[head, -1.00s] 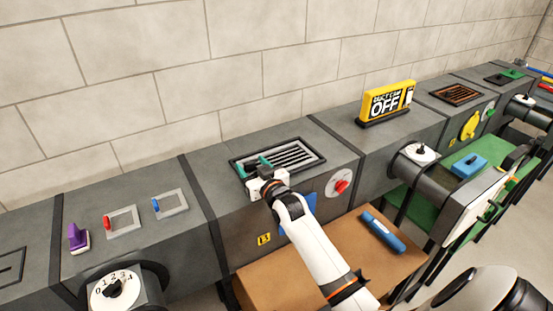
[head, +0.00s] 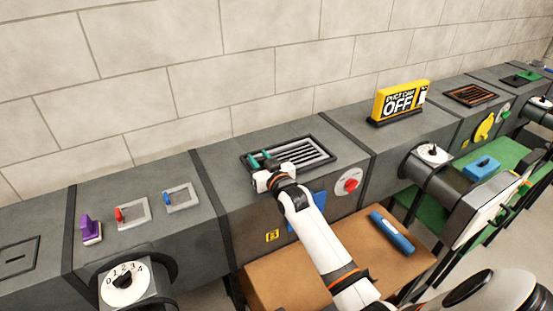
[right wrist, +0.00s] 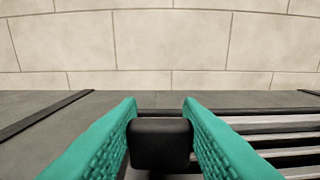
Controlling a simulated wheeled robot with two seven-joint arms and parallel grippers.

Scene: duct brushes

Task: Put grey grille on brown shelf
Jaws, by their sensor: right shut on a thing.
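The grey grille (head: 308,153), with light bars in a dark surround, lies on top of the dark duct. My right gripper (head: 263,160) is at its left end. In the right wrist view, the green fingers (right wrist: 160,140) are shut on a black block at the grille's end, and the grey bars (right wrist: 285,140) run off to the right. I cannot tell whether the grille is raised from the duct. The brown shelf (head: 275,272) is below the duct front, partly hidden by my right arm. My left gripper is not in view.
A blue cylinder-like object (head: 392,233) lies on the shelf's right part. A red knob (head: 350,184) is on the duct front. A yellow sign (head: 401,101) stands on the duct to the right. The shelf's left part is bare.

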